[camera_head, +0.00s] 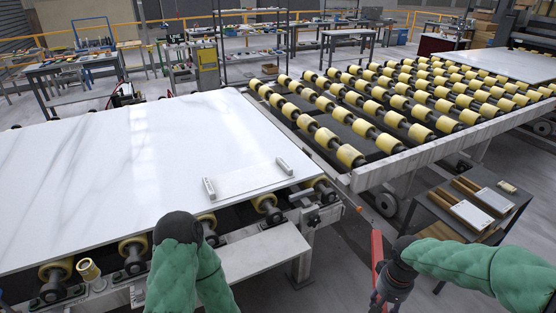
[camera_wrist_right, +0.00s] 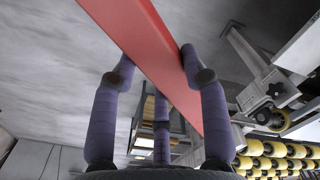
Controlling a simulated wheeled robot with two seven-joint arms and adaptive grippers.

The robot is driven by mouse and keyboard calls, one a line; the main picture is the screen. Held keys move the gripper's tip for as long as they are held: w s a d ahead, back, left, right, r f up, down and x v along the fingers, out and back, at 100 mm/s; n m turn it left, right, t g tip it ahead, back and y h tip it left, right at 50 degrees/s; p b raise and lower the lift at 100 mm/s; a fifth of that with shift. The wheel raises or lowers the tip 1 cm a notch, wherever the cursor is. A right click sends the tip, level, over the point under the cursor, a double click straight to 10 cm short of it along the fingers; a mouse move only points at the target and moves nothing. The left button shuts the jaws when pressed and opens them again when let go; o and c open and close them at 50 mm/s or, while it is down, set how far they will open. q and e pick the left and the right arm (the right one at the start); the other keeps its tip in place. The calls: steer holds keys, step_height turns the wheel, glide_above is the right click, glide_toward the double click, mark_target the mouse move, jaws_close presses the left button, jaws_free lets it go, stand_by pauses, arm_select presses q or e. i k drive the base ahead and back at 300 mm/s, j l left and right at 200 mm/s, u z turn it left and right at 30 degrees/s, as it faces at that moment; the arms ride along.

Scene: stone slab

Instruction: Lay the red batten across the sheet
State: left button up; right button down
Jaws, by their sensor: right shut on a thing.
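The red batten (camera_head: 376,248) is a long, narrow bar, held steeply upright off the front right of the slab. My right gripper (camera_head: 381,294) is shut on it.
The slab rests on a conveyor with yellow rollers (camera_head: 267,203). A second roller bed (camera_head: 400,105) stands behind to the right. A dark side table (camera_head: 445,205) with several boards is at the right.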

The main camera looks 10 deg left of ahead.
mark_target(248, 178)
steer(key=i+u, duration=0.4)
steer(key=i+l+u, duration=0.2)
steer(key=u, duration=0.2)
steer(key=i+l+u, duration=0.2)
steer(key=u, duration=0.2)
steer(key=i+l+u, duration=0.6)
steer(key=u, duration=0.15)
steer(key=i+l+u, duration=0.1)
steer(key=l+u, duration=0.25)
steer(key=i+l+u, duration=0.1)
steer(key=l+u, duration=0.3)
